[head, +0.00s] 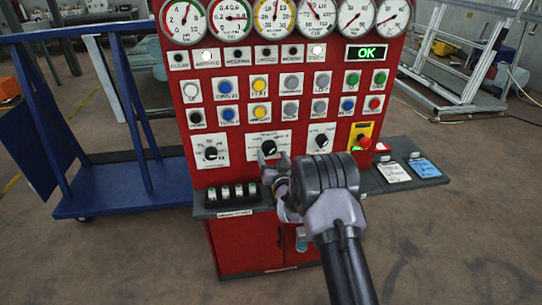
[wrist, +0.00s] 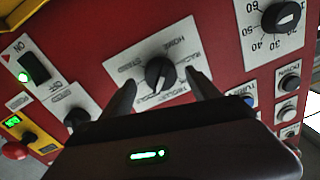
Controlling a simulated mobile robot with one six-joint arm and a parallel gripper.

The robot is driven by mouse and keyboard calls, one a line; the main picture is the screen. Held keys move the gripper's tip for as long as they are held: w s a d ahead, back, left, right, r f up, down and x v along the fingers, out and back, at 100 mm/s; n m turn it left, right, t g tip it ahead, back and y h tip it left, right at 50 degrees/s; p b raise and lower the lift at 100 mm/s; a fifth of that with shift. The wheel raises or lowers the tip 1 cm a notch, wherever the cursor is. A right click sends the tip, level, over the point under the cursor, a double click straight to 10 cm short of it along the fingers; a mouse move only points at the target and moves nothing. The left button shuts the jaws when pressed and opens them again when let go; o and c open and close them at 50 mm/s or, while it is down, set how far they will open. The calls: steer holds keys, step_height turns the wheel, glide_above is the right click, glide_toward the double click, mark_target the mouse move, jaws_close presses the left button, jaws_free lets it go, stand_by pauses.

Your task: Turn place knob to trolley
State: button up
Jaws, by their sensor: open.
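The place knob is the black rotary knob (head: 269,147) in the middle of the panel's lower row, on a white label plate. It also shows near the centre of the wrist view (wrist: 160,73), where its white pointer mark faces roughly down, toward my gripper body. Words on the plate include HOME and RACK; the trolley marking is hard to read at this angle. My gripper (head: 276,168) is open at the panel, just below the knob in the head view. In the wrist view its two fingers (wrist: 162,95) stand either side of the knob, with gaps visible.
The red panel (head: 238,263) carries gauges, buttons, a left dial (head: 211,153) and a right selector (head: 321,141). A red emergency stop (head: 364,143) is to the right. A grey shelf (head: 405,182) juts out below. A blue trolley (head: 120,190) stands at left.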

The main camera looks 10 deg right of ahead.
steer(key=shift+w, duration=1)
steer(key=c, duration=1.4)
steer(key=shift+o, duration=0.2)
steer(key=shift+f+n+b, duration=0.1)
steer(key=shift+n+b, duration=0.3)
steer(key=shift+b, duration=0.25)
steer(key=n+b, duration=0.2)
steer(key=b, duration=0.1)
steer(key=shift+f+n, duration=0.1)
steer(key=shift+n, duration=0.3)
steer(key=n+b, duration=0.3)
steer(key=b, duration=0.1)
steer(key=shift+r+n+b, duration=0.25)
steer(key=shift+n+b, duration=0.35)
steer(key=shift+n, duration=0.4)
